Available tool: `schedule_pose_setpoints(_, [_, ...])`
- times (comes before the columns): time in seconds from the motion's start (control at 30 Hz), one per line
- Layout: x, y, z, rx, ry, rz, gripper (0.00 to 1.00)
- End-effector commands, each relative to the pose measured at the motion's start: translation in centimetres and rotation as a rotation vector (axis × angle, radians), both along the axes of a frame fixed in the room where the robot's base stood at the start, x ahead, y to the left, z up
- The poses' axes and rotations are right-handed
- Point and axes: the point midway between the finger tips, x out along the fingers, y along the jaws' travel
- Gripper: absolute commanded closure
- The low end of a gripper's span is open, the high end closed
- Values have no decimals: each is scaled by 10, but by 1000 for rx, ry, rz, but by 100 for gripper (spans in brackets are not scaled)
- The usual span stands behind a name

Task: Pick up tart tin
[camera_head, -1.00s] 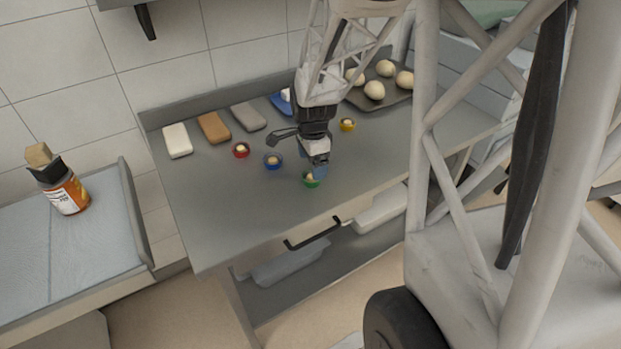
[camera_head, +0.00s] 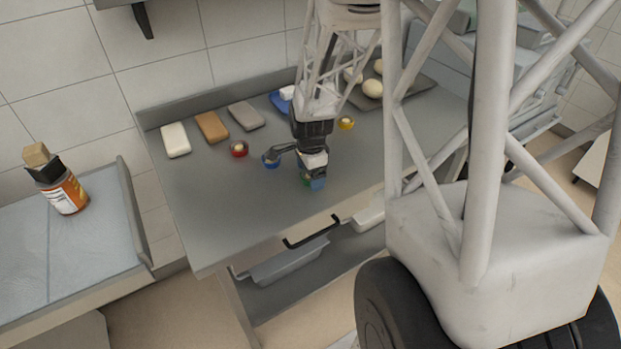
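Several small round tins with pale contents stand on the grey steel worktop (camera_head: 215,215): a red one (camera_head: 238,149), a blue one (camera_head: 271,161), a yellow one (camera_head: 346,123) and a green one (camera_head: 305,179). My gripper (camera_head: 314,182) points down at the green tin, near the front of the worktop. Its bluish fingertips cover most of that tin, leaving only a sliver of green at their left. I cannot tell whether the fingers touch the tin or are shut on it. A dark part of my wrist reaches left, close over the blue tin.
White (camera_head: 175,139), orange-brown (camera_head: 211,127) and grey (camera_head: 246,115) blocks and a blue item (camera_head: 282,101) line the back. A dark tray (camera_head: 413,87) of pale dough balls is at back right, partly behind my arm. An orange-labelled jar (camera_head: 66,193) stands on the left counter. The worktop's front left is clear.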

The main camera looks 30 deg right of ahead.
Motion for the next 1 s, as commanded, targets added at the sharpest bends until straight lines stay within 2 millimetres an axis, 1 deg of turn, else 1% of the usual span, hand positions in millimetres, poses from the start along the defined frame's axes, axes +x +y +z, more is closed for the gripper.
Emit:
schedule_pose_setpoints(0.13, [0,0,-4,0,1,0,12])
schedule_pose_setpoints(0.63, [0,0,-4,0,0,0,12])
schedule_pose_setpoints(0.9, [0,0,-4,0,0,0,53])
schedule_pose_setpoints(1.0, [0,0,-4,0,0,0,65])
